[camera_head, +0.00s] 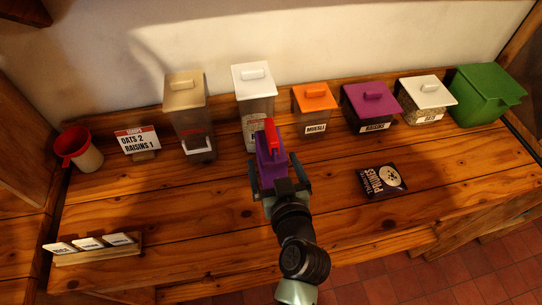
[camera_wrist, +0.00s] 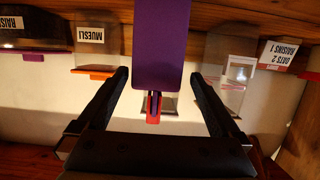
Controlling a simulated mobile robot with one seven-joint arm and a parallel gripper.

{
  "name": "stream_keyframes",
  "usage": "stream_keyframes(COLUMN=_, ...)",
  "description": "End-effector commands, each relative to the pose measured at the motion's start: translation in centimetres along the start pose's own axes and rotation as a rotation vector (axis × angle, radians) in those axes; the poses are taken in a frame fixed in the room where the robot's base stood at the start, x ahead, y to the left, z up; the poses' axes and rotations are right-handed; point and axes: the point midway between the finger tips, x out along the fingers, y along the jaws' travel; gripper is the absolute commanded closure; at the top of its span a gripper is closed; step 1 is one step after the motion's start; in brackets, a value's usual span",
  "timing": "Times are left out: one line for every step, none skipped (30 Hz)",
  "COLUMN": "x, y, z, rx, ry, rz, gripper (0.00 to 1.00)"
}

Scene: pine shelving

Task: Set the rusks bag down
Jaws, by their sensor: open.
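A purple bag with a red clip at its top (camera_head: 269,165), likely the rusks bag though no name on it shows, is on the pine worktop in front of a tall white-lidded container. My gripper (camera_head: 279,178) is open at the near side of the bag. In the wrist view the purple bag (camera_wrist: 160,40) lies between my two spread fingers (camera_wrist: 158,74), with a visible gap on each side. The bag's underside is hidden, so its contact with the wood cannot be seen.
A black prunes packet (camera_head: 381,181) lies to the right. Behind stand a tan-lidded container (camera_head: 189,110), the white-lidded container (camera_head: 254,95), an orange-lidded muesli container (camera_head: 314,105), more containers and a green bin (camera_head: 485,95). The front right worktop is clear.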

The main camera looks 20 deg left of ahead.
Motion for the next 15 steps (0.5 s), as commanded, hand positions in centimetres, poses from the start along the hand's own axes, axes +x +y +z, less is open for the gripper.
stream_keyframes(x=0.2, y=0.0, z=0.0, rx=0.000, ry=0.000, rz=0.000, gripper=0.00)
stream_keyframes(x=0.4, y=0.0, z=-0.1, rx=-0.001, ry=0.001, rz=0.000, gripper=0.00)
stream_keyframes(x=0.7, y=0.1, z=-0.1, rx=-0.001, ry=0.001, rz=0.000, gripper=0.00)
stream_keyframes(x=0.9, y=0.1, z=-0.1, rx=-0.001, ry=0.001, rz=0.000, gripper=0.00)
stream_keyframes(x=1.2, y=0.1, z=-0.1, rx=-0.001, ry=0.000, rz=-0.001, gripper=0.00)
stream_keyframes(x=1.8, y=0.2, z=0.0, rx=-0.001, ry=0.000, rz=-0.002, gripper=0.00)
stream_keyframes(x=2.2, y=0.2, z=0.0, rx=0.000, ry=0.000, rz=-0.002, gripper=0.00)
stream_keyframes(x=2.5, y=0.3, z=0.1, rx=0.000, ry=0.001, rz=-0.002, gripper=0.00)
stream_keyframes(x=3.0, y=0.3, z=0.1, rx=0.000, ry=0.001, rz=-0.002, gripper=0.00)
stream_keyframes(x=3.4, y=0.4, z=0.2, rx=0.000, ry=0.000, rz=-0.002, gripper=0.00)
stream_keyframes(x=3.8, y=0.4, z=0.2, rx=0.000, ry=0.001, rz=-0.002, gripper=0.00)
stream_keyframes(x=4.2, y=0.4, z=0.2, rx=-0.001, ry=0.001, rz=-0.001, gripper=0.00)
stream_keyframes(x=4.5, y=0.4, z=0.2, rx=-0.001, ry=0.001, rz=-0.001, gripper=0.00)
stream_keyframes(x=4.8, y=0.4, z=0.2, rx=-0.001, ry=0.001, rz=-0.001, gripper=0.00)
stream_keyframes(x=5.0, y=0.4, z=0.2, rx=-0.002, ry=0.001, rz=-0.001, gripper=0.00)
